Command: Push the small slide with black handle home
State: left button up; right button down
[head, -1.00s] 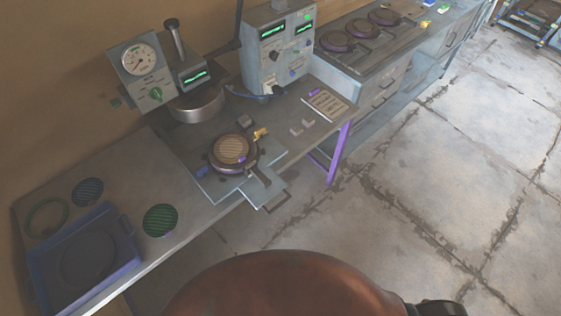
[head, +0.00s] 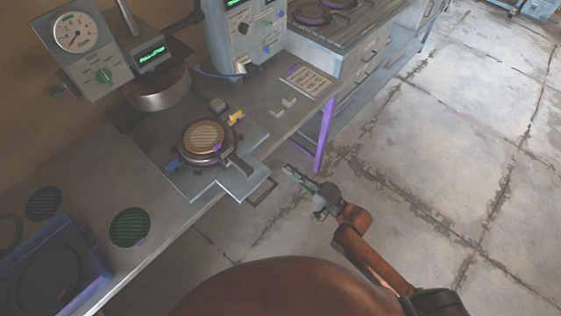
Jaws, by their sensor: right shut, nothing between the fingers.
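The small slide (head: 237,186) is a pale grey-blue plate that sticks out past the front edge of the bench. Its black handle (head: 263,193) is a thin loop at the slide's outer end. A round dark plate holder with a tan ribbed disc (head: 204,137) sits at the slide's inner end. My right gripper (head: 290,171) is shut and empty, in front of the bench and to the right of the handle. It looks apart from the handle. My left gripper is not in view.
A blue tray (head: 45,272) and a green ribbed disc (head: 130,227) lie at left. A control box (head: 240,30) stands at the back. Open floor (head: 430,150) lies to the right.

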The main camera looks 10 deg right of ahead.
aim_at(257, 144)
jog(key=b+x, duration=0.2)
jog(key=x, duration=1)
jog(key=shift+f, duration=0.1)
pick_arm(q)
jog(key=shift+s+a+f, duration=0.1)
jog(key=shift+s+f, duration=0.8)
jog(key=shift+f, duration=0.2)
pick_arm(e)
jog(key=shift+w+a, duration=0.25)
jog(key=shift+w, duration=0.1)
